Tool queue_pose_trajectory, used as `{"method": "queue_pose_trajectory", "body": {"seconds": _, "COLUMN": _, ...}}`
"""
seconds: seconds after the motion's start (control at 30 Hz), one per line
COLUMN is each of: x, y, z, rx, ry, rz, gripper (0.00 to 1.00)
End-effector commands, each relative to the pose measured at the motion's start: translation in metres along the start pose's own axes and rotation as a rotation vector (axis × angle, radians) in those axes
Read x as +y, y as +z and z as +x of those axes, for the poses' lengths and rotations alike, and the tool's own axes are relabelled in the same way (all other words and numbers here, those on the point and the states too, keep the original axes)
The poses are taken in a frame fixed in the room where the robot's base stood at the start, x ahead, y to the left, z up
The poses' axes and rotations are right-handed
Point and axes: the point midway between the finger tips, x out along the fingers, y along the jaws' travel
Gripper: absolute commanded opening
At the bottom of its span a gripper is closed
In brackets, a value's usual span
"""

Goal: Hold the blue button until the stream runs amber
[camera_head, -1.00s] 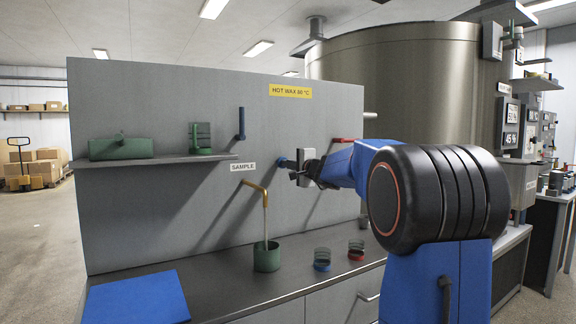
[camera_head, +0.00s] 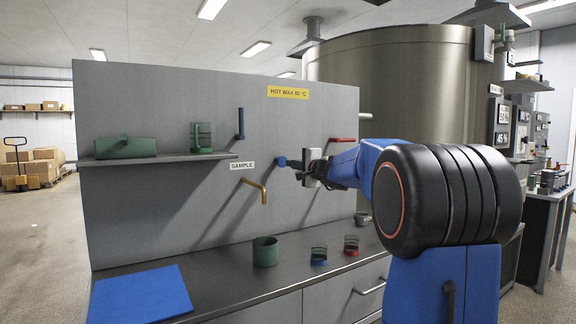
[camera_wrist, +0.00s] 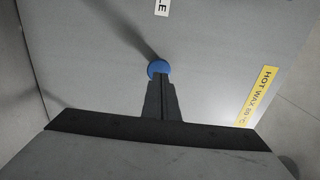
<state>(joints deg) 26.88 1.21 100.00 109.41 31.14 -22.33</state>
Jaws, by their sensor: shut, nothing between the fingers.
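The blue button (camera_head: 281,161) is on the grey panel (camera_head: 300,120), right of the SAMPLE label. My gripper (camera_head: 291,164) is shut and empty, its fingertips pointing at the button from the right. In the wrist view the shut fingers (camera_wrist: 160,80) overlap the lower edge of the button (camera_wrist: 158,67); I cannot tell whether they touch it. The brass spout (camera_head: 256,188) left of the button has no stream below it. A green cup (camera_head: 266,252) stands on the counter under the spout; its contents are hidden.
A blue mat (camera_head: 137,296) lies at the counter's left. A blue handle (camera_head: 240,124) and a red handle (camera_head: 343,140) stick out of the panel. A shelf (camera_head: 160,158) holds green items.

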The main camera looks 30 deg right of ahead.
Motion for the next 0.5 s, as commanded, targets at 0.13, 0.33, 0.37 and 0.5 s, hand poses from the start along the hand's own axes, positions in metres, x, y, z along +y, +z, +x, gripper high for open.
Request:
{"method": "queue_pose_trajectory", "body": {"seconds": 0.13, "x": 0.0, "y": -0.001, "z": -0.025, "rx": 0.003, "ry": 0.001, "rz": 0.001, "gripper": 0.0}}
{"method": "queue_pose_trajectory", "body": {"seconds": 0.33, "x": 0.0, "y": -0.001, "z": -0.059, "rx": 0.003, "ry": 0.001, "rz": 0.0, "gripper": 0.0}}
{"method": "queue_pose_trajectory", "body": {"seconds": 0.37, "x": 0.001, "y": -0.001, "z": -0.063, "rx": 0.003, "ry": 0.001, "rz": 0.0, "gripper": 0.0}}
{"method": "queue_pose_trajectory", "body": {"seconds": 0.5, "x": 0.0, "y": -0.001, "z": -0.079, "rx": 0.003, "ry": 0.001, "rz": 0.0, "gripper": 0.0}}
